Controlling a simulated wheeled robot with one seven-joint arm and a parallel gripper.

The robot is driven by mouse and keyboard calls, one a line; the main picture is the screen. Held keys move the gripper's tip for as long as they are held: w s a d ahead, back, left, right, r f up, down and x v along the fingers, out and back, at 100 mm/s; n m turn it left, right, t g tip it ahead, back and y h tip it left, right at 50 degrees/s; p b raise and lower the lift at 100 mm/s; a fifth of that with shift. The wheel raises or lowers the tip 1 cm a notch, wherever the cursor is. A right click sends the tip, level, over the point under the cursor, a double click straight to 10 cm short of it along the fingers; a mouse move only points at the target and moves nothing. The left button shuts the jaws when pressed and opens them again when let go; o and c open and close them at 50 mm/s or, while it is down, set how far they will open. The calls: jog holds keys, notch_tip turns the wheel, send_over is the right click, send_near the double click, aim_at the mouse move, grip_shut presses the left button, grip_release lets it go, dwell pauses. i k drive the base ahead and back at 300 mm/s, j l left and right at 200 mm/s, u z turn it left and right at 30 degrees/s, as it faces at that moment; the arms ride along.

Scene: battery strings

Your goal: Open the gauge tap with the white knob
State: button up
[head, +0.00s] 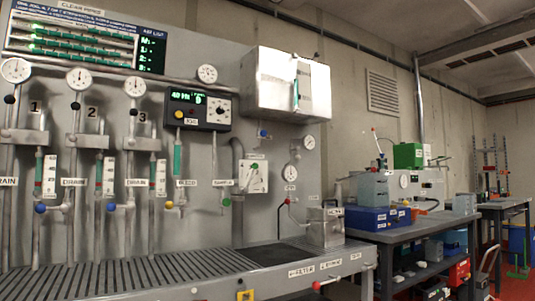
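I cannot clearly pick out a white knob in the head view. Round dial gauges hang on the grey wall panel: a left gauge (15,70), a second gauge (79,79) and a third gauge (135,87). Dark knobs show on the pipes below them, such as the left black knob (75,105). A further gauge (207,73) sits above the black display box, and two more, an upper gauge (309,142) and a lower gauge (292,171), hang at the panel's right. Small pale fittings near the lower one are too small to tell. My gripper is not in view.
Blue knobs (40,208), a yellow knob (169,204) and a green knob (226,202) sit lower on the pipes. A grated bench (150,275) runs along the panel's foot. A workbench (425,232) with boxes stands at right.

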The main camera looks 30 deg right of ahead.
aim_at(298, 156)
jog(key=z, duration=0.95)
jog(key=i+l+z, duration=0.1)
jog(key=i+l, duration=0.15)
jog(key=i, duration=0.25)
jog(key=i+l+z, duration=0.1)
jog(key=i, duration=0.4)
jog(key=i+l+z, duration=0.15)
jog(key=i+l, duration=0.15)
jog(key=i, duration=0.2)
